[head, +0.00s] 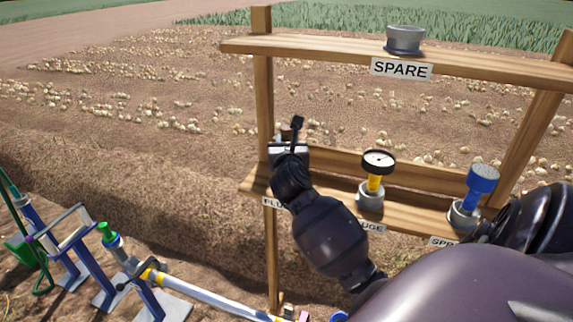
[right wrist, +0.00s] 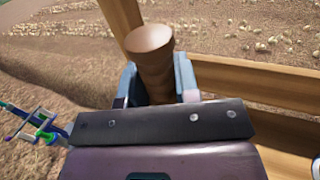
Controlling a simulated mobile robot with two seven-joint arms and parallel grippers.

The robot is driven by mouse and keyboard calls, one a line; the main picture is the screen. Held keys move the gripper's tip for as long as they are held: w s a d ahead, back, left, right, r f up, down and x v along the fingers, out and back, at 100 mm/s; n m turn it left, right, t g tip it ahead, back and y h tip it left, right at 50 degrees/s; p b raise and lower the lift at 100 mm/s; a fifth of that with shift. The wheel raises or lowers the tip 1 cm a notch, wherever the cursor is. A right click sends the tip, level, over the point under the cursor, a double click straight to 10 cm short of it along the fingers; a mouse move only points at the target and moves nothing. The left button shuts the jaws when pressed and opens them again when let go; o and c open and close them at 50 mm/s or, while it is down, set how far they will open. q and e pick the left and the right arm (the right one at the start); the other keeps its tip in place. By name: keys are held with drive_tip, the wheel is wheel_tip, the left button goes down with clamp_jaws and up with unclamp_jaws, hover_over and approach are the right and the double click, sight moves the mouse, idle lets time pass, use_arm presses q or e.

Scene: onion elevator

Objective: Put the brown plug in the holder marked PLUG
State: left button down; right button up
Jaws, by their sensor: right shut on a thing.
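My right gripper (head: 288,146) is at the left end of the lower shelf of the wooden rack, above the label PLUG (head: 273,202), which my arm partly covers. In the right wrist view the brown plug (right wrist: 151,42) stands between the two fingers of the right gripper (right wrist: 155,85), which is shut on it. The plug's wide round top sticks out past the fingers. The holder marked PLUG is hidden behind my gripper and arm in the head view, so I cannot tell whether the plug touches it. My left gripper is not in view.
A gauge (head: 376,172) with a yellow stem and a blue-headed part (head: 482,181) stand in grey holders on the lower shelf (head: 411,218). An empty grey holder (head: 404,40) stands on the upper shelf above the SPARE label (head: 401,69). Blue-framed pipework (head: 88,259) lies at lower left.

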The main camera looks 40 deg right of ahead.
drive_tip(key=shift+f+b, duration=0.4)
drive_tip(key=shift+f, duration=2.2)
drive_tip(key=shift+f, duration=0.4)
drive_tip(key=o, duration=1)
drive_tip(key=shift+c, duration=0.2)
drive_tip(key=shift+r, duration=0.1)
